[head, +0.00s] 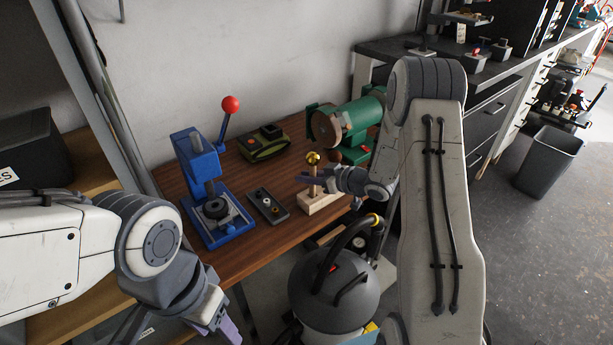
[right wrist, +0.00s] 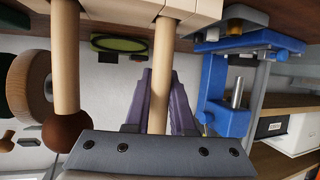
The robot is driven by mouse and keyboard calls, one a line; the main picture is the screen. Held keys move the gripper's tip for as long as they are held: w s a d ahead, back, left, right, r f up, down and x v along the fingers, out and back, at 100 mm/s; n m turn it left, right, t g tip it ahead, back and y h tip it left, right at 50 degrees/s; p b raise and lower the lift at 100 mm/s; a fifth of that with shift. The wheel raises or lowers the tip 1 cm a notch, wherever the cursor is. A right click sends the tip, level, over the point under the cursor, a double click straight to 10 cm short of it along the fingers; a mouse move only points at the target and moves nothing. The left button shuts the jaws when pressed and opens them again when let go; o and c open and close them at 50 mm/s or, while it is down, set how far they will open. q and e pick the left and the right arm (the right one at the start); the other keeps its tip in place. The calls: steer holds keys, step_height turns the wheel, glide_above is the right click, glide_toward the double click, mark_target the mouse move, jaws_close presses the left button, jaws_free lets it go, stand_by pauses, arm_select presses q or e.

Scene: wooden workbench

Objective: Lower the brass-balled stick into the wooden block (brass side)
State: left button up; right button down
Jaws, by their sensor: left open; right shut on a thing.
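The wooden block (head: 322,202) sits on the bench near its right front. The brass-balled stick (head: 313,174) is upright over the block's left part, its brass ball on top. My right gripper (head: 312,181) is shut on this stick below the ball. In the right wrist view the stick (right wrist: 161,90) runs between the purple fingers to the block (right wrist: 130,8); I cannot tell how deep its end sits. A second stick (right wrist: 65,60) with a dark brown ball (right wrist: 67,131) stands beside it in the block. My left gripper (head: 180,330) is open, low at the front left, away from the block.
A blue press (head: 203,190) with a red-knobbed lever stands at the bench's left. A small dark control box (head: 267,205) lies between press and block. A green grinder (head: 355,120) and a green-black device (head: 263,143) are behind. A vacuum cleaner (head: 335,290) stands in front.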

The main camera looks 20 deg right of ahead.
steer(key=shift+f+b, duration=0.85)
steer(key=shift+f, duration=0.6)
steer(key=c, duration=0.7)
jaws_free()
